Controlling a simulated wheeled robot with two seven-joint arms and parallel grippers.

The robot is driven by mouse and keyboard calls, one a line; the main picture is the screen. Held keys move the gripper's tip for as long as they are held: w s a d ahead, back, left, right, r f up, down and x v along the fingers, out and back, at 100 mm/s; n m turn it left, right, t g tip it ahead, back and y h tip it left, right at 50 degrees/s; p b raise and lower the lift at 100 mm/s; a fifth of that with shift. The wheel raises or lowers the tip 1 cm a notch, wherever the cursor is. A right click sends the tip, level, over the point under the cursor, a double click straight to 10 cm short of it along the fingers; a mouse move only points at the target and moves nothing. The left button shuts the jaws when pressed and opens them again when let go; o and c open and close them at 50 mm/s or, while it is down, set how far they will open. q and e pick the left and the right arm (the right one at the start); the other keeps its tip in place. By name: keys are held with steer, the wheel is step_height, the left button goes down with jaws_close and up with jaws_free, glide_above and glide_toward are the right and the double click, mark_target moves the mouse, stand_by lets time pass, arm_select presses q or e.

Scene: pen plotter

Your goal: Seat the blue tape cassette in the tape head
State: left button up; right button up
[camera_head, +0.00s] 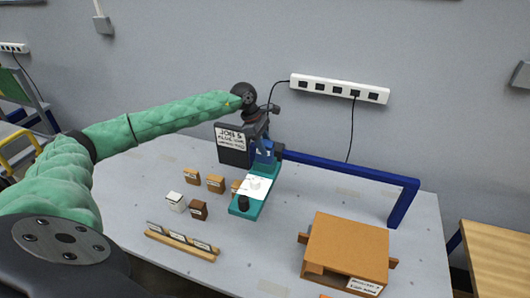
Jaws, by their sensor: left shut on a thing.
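My left gripper (262,136) reaches in from the left and points down at the head end of the blue gantry arm (340,164). It is shut on a small blue piece (265,147), which looks like the blue tape cassette and is mostly hidden by the fingers. The tape head is at this same spot, and I cannot tell the cassette's edges from it or whether the cassette is seated. My right gripper is not in view.
A dark job sign (232,141) stands close to the left gripper. Small brown blocks (216,183) and a white block (176,201) stand left of the bed. A wooden rack (180,243) lies in front. An orange-brown box (347,248) stands at right.

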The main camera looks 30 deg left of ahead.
arm_select(q)
step_height(320, 180, down, 3)
steer(key=shift+f, duration=0.1)
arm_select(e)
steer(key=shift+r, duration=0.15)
arm_select(q)
steer(key=shift+f, duration=0.2)
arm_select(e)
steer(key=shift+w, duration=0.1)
arm_select(q)
steer(key=o, duration=1)
steer(key=shift+o, duration=0.2)
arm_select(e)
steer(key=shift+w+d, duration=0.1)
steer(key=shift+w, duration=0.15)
arm_select(q)
steer(key=shift+r, duration=0.15)
